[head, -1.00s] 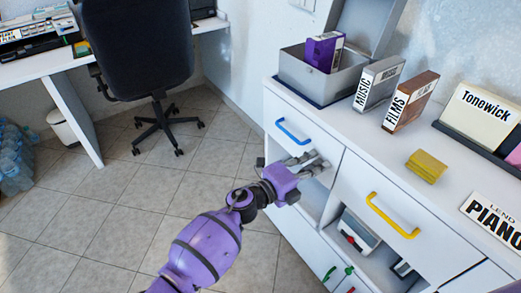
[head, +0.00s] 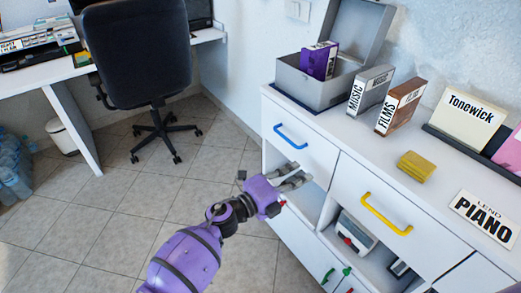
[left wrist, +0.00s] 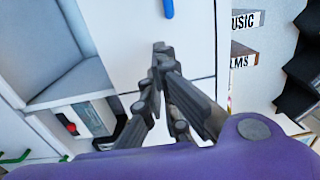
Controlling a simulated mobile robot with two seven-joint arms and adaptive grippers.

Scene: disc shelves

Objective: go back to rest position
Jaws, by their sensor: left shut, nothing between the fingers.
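My left gripper (head: 296,174) is purple with grey fingers and sits in front of the white cabinet, just below the blue handle (head: 291,135) of its upper left drawer. Its fingers are shut and empty. In the left wrist view the gripper (left wrist: 160,50) shows its fingers meeting at the tips, with the blue handle beyond them. I cannot tell whether the fingertips touch the cabinet. My right gripper is not in view.
On the white cabinet stand a grey open box (head: 317,84) holding a purple case, the MUSIC case (head: 372,90), the FILMS case (head: 400,105) and yellow pads (head: 416,166). A black office chair (head: 138,55) stands at the left. Tiled floor between is clear.

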